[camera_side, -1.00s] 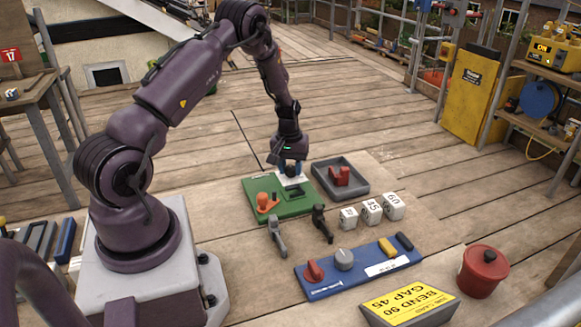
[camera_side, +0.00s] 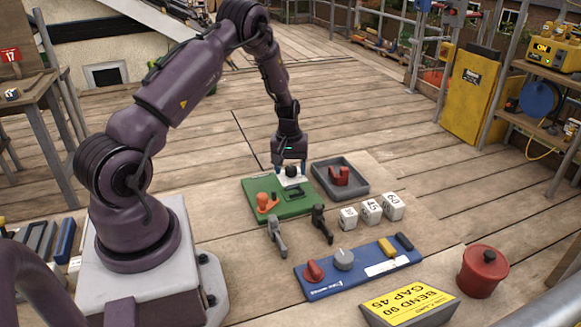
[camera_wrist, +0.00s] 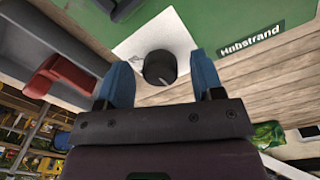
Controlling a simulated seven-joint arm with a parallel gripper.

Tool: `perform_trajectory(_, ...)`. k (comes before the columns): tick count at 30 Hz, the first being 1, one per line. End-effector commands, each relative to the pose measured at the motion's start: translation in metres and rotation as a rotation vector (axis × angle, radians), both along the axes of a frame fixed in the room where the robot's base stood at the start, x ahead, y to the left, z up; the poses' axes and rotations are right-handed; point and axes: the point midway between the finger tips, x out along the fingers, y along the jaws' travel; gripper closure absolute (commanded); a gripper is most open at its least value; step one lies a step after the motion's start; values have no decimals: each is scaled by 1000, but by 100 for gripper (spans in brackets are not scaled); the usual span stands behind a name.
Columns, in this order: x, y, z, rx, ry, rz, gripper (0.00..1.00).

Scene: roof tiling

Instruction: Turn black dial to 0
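The black dial (camera_side: 291,171) stands on a white plate (camera_side: 292,183) at the far edge of the green board (camera_side: 263,190). In the wrist view the round dial (camera_wrist: 160,67) shows between my two blue fingers, with a gap on each side. My gripper (camera_side: 290,168) points down at the dial, and it also shows in the wrist view (camera_wrist: 162,75). It is open and holds nothing. The plate's markings and the dial's setting are too small to read.
A grey tray (camera_side: 325,180) with a red piece (camera_side: 340,176) stands just right of the green board. An orange knob (camera_side: 263,199) sits on the board's near part. White numbered blocks (camera_side: 371,211) and a blue panel (camera_side: 325,288) with a grey knob (camera_side: 343,259) lie nearer the camera.

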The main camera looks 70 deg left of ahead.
Motion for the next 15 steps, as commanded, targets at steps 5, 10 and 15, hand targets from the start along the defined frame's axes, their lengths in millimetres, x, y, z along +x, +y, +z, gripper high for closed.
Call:
perform_trajectory(5,0,0,0,0,1,-1,39)
perform_trajectory(10,0,0,11,2,-1,-2,39)
perform_trajectory(15,-1,2,45,5,-4,-2,39)
